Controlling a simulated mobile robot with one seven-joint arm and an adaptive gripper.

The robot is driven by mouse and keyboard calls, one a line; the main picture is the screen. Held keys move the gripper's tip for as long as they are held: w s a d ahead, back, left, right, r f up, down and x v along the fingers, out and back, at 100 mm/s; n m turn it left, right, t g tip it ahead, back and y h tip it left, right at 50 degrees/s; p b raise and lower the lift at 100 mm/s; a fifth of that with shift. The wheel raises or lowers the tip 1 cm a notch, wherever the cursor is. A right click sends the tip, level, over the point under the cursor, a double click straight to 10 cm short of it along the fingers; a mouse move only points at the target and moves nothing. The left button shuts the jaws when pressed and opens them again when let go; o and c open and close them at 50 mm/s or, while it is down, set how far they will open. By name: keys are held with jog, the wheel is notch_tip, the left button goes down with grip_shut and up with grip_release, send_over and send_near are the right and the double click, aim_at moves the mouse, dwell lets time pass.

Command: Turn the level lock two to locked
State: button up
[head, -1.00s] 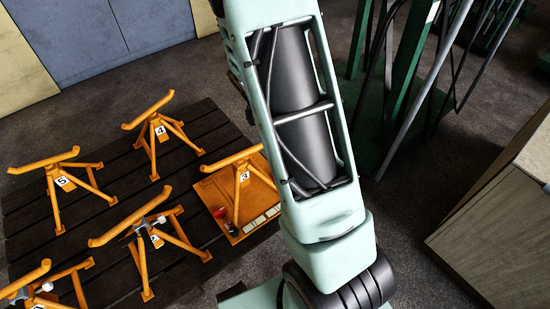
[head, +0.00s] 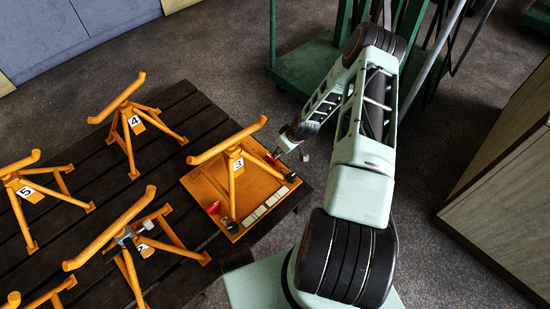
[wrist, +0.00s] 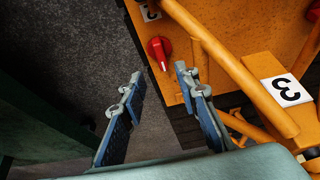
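An orange plate (head: 268,220) carries an orange stand marked 3 (head: 237,170). In the wrist view, a red knob (wrist: 160,48) sits near the plate's edge, its narrow handle pointing down the picture. Red also shows at the plate's far right edge (head: 274,160) beside my gripper (head: 292,153). Another red part (head: 213,207) is at the plate's front left. I cannot tell which is lock two. In the wrist view, my gripper (wrist: 158,80) is open and empty, its fingers apart just below the red knob.
The plate lies on dark slatted boards (head: 185,100). More orange stands, such as number 4 (head: 125,107), stand to the left. The stand's slanted orange tube (wrist: 230,70) runs close right of my gripper. A green metal frame (head: 310,70) is behind, a wooden cabinet (head: 510,180) at right.

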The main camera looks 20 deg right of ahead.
aim_at(272, 160)
jog(key=b+x, duration=0.3)
jog(key=x, duration=0.6)
jog(key=shift+w+f+b, duration=0.1)
jog(key=shift+f+b, duration=0.2)
jog(key=shift+f, duration=0.1)
grip_shut()
